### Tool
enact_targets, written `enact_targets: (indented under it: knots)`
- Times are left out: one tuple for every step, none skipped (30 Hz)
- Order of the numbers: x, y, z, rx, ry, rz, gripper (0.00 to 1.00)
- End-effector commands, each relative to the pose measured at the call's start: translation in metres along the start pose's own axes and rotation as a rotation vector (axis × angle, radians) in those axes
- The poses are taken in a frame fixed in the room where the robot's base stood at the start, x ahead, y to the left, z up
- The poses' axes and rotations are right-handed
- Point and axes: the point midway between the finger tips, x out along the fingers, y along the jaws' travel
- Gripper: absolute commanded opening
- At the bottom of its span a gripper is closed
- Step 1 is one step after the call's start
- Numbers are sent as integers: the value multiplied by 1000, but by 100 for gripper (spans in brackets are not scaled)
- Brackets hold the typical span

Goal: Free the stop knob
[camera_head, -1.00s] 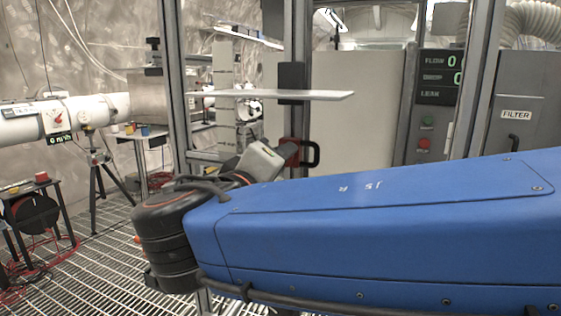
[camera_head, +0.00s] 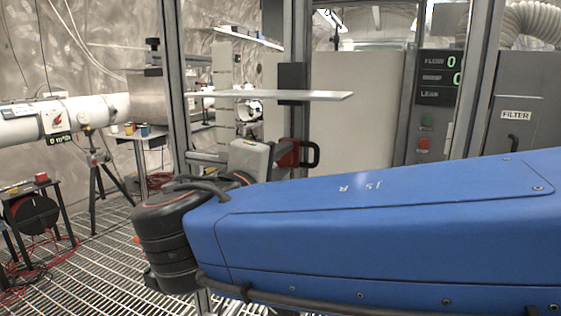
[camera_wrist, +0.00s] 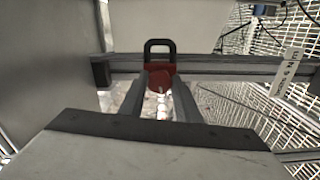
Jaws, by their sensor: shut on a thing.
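A red block (camera_head: 289,153) with a black loop handle (camera_head: 311,154) sits at the metal frame in the head view. In the wrist view the red block (camera_wrist: 160,77) lies between the fingers of my gripper (camera_wrist: 161,84), with the black loop (camera_wrist: 160,47) standing up beyond it. My gripper is shut on the red block, in front of a horizontal grey bar. The fingers are hidden in the head view, where the grey gripper body (camera_head: 250,158) shows left of the block. I cannot tell whether the block is fixed to the bar, or which part is the stop knob.
A pale shelf (camera_head: 270,95) juts out above the gripper between metal posts. A display panel (camera_head: 438,75) has a green button (camera_head: 427,121) and a red button (camera_head: 423,143) below it. A filter cabinet (camera_head: 516,115) stands at right.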

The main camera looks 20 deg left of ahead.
Motion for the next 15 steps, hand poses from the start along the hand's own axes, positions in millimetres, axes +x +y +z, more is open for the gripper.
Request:
enact_targets:
  knots:
    - [0, 0, -1, 0, 2, 0, 7]
    - [0, 0, -1, 0, 2, 0, 7]
    - [0, 0, -1, 0, 2, 0, 7]
    - [0, 0, -1, 0, 2, 0, 7]
    - [0, 0, -1, 1, 2, 0, 7]
    - [0, 0, -1, 1, 2, 0, 7]
    - [0, 0, -1, 1, 2, 0, 34]
    - [0, 0, -1, 1, 2, 0, 42]
    - [0, 0, 0, 1, 2, 0, 48]
    - [0, 0, 0, 1, 1, 0, 48]
    - [0, 0, 0, 1, 1, 0, 48]
    - [0, 0, 0, 1, 1, 0, 48]
    - [0, 0, 0, 1, 1, 0, 48]
    - [0, 0, 0, 1, 1, 0, 48]
    - [0, 0, 0, 1, 1, 0, 48]
